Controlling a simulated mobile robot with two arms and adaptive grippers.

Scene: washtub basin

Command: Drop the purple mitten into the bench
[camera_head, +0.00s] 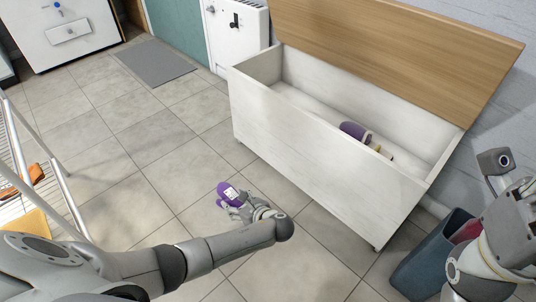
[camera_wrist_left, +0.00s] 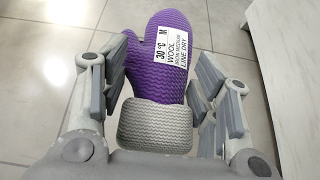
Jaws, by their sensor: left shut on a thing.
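The purple mitten (camera_wrist_left: 158,95) has a grey knit cuff and a white care label, and fills the middle of the left wrist view. My left gripper (camera_wrist_left: 165,110) is shut on it, with fingers on both sides of the mitten. In the head view the mitten (camera_head: 226,192) is held by the left gripper (camera_head: 240,205) over the tiled floor, left of the bench. The white bench (camera_head: 310,150) stands with its wooden lid (camera_head: 400,50) raised. Another purple item with a pale end (camera_head: 355,131) lies inside it. My right gripper (camera_head: 500,170) is at the right edge, its fingers unclear.
A blue-grey bin (camera_head: 418,268) with something dark red in it stands right of the bench, by my right arm. A rack (camera_head: 30,175) with orange items is at the left. A grey mat (camera_head: 153,62) lies at the back. The floor between is clear.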

